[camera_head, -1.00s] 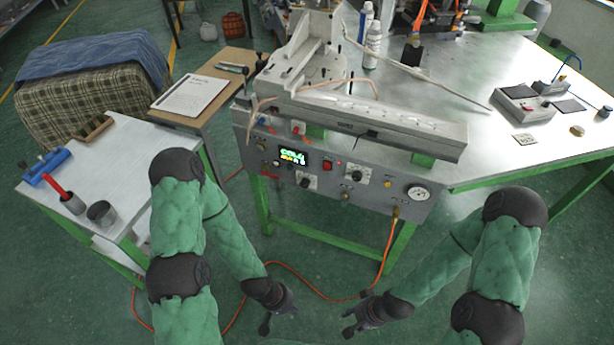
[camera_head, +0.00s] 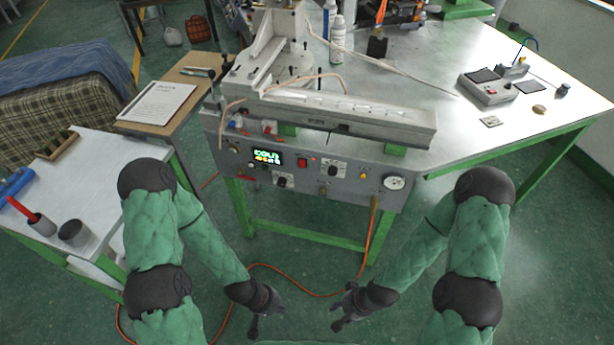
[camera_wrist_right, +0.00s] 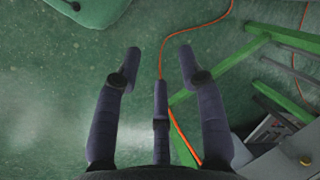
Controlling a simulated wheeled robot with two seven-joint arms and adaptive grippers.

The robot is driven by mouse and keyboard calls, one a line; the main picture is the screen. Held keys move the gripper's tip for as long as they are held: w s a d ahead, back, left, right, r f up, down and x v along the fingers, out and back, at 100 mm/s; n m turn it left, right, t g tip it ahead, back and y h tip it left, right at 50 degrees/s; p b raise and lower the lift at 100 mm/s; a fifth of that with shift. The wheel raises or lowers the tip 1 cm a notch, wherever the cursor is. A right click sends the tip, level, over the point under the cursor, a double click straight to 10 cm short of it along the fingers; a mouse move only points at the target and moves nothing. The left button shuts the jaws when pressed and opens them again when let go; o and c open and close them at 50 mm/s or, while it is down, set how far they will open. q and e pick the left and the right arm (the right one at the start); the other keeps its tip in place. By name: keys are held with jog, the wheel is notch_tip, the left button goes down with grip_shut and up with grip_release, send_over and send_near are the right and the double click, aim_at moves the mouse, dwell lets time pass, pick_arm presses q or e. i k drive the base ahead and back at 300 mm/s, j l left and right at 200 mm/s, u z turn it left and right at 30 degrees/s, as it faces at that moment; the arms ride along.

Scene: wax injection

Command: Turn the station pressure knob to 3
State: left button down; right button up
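The grey control panel (camera_head: 312,196) is on the front of the station. It has two dark knobs on white dial plates: a lower-left knob (camera_head: 284,182) and an upper-right knob (camera_head: 334,169). I cannot read their labels or settings. A round white pressure gauge (camera_head: 394,182) is at the panel's right end. A lit display (camera_head: 266,157) is at its left. My left gripper (camera_head: 266,319) is open and empty, low in front of the panel. My right gripper (camera_head: 336,314) is open and empty beside it, apart from the panel; its spread fingers show in the right wrist view (camera_wrist_right: 160,62).
A white side table (camera_head: 95,180) with cups stands at the left. An orange hose (camera_head: 372,232) hangs from the panel and runs along the floor. Green table legs (camera_head: 240,205) stand below the panel. The floor between my grippers and the station is otherwise open.

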aim_at(281, 182)
jog(key=j+u, duration=0.2)
jog(key=j, duration=0.3)
jog(key=i+j+u, duration=0.2)
jog(key=j, duration=0.25)
jog(key=j+u, duration=0.15)
jog(key=j, duration=0.35)
